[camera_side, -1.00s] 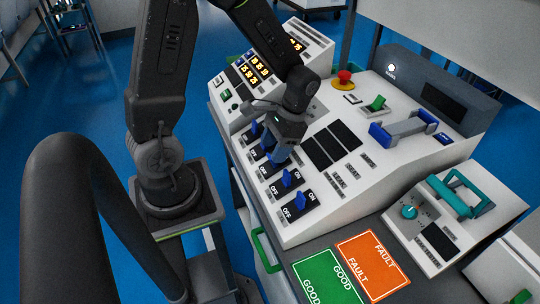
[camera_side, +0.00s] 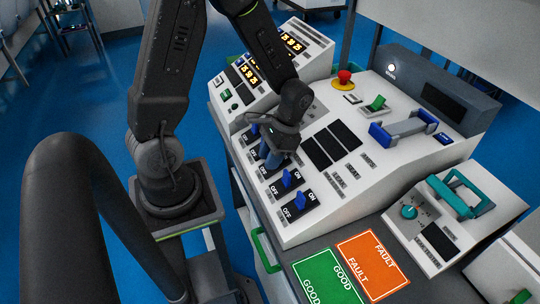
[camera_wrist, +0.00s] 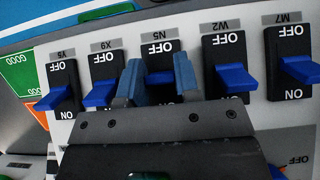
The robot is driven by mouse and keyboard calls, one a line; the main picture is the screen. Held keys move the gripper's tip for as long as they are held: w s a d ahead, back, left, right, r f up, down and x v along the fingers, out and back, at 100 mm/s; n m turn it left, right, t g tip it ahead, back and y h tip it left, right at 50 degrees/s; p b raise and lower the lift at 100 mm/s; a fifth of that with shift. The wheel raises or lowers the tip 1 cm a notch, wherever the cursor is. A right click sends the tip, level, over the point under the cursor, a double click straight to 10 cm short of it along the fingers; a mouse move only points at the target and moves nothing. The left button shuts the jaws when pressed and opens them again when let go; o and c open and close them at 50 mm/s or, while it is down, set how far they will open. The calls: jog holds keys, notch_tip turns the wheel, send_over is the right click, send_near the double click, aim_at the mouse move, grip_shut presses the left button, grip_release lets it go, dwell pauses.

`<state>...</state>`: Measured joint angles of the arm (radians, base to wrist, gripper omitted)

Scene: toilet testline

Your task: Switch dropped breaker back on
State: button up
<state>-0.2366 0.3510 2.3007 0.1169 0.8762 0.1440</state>
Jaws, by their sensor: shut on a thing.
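A row of black breakers with blue levers runs along the white console. In the wrist view, the N5 breaker (camera_wrist: 158,53) is in the middle, with X9 (camera_wrist: 104,68) and Y5 (camera_wrist: 63,78) to its left and W2 (camera_wrist: 228,50) and M7 (camera_wrist: 288,40) to its right. My gripper (camera_side: 270,160), also in the wrist view (camera_wrist: 158,82), is shut on the N5 lever (camera_wrist: 160,77), one finger on each side. Only a little of that lever shows, so its exact position is hard to tell. The neighbouring levers point toward their ON labels.
The two nearest levers (camera_side: 286,178) (camera_side: 300,201) stand close to my gripper. A red emergency button (camera_side: 344,78), a green switch (camera_side: 376,102) and a blue-ended handle (camera_side: 408,127) lie farther back. Green GOOD (camera_side: 325,278) and orange FAULT (camera_side: 372,264) mats lie in front.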

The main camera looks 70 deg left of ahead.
jog(key=shift+c, duration=0.9)
jog(key=shift+w+r+g, duration=0.1)
jog(key=shift+w+g, duration=0.2)
jog(key=shift+g, duration=0.8)
jog(key=shift+w+r+g, duration=0.1)
jog(key=shift+w+g, duration=0.2)
jog(key=shift+g, duration=0.8)
jog(key=o, duration=0.9)
jog(key=v, duration=1.3)
jog(key=shift+w+r, duration=0.25)
jog(key=shift+w, duration=0.05)
